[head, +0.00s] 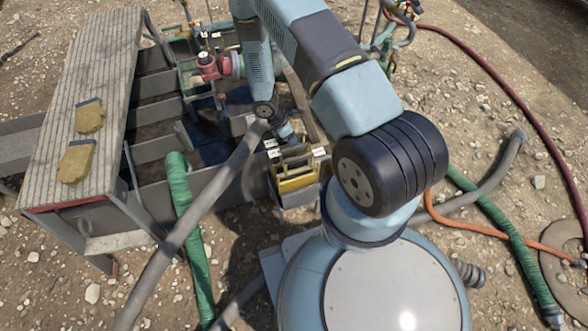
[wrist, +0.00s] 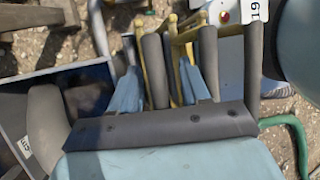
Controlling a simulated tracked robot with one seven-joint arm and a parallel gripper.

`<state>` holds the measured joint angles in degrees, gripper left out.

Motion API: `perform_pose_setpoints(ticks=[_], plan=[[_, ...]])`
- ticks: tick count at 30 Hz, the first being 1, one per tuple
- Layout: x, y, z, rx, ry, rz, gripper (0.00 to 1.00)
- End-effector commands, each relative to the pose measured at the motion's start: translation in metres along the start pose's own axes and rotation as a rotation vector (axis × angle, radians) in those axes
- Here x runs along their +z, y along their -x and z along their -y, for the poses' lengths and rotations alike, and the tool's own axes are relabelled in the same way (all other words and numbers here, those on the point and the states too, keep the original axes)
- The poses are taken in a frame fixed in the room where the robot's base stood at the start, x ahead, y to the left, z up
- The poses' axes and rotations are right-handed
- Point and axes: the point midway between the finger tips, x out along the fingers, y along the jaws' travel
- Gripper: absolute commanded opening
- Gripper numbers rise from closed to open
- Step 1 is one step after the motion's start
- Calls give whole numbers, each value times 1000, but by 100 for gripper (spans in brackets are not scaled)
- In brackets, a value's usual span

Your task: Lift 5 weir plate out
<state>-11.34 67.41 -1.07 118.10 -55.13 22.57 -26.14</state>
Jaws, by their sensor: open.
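My gripper (wrist: 158,80) is open in the wrist view, its two blue fingers apart. An upright dark grey bar stands between or just beyond the fingers; I cannot tell its depth. In the head view my gripper (head: 286,132) is partly hidden by my arm, close above a yellow rack (head: 296,184) with white tags at the tank's near edge. The rack's yellow bars (wrist: 190,32) and dark uprights show beyond the fingers. A white tag (wrist: 24,148) at the left of the wrist view seems to read 5. I cannot tell which plate is weir plate 5.
The mud tank (head: 155,112) has several grey-walled compartments. A slatted walkway (head: 92,75) with two yellow gloves (head: 78,160) runs along its left. A grey hose (head: 190,225) and a green hose (head: 180,190) cross the near edge. Red valve (head: 208,66) stands behind. Stony ground lies right.

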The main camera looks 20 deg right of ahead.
Motion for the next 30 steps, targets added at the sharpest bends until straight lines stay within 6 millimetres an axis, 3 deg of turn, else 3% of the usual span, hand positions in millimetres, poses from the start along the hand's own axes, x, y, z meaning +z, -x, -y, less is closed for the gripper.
perform_pose_setpoints(ticks=[22,30], plan=[[-2,-4,-1,0,0,0,46],[-2,-4,-1,0,0,0,21]])
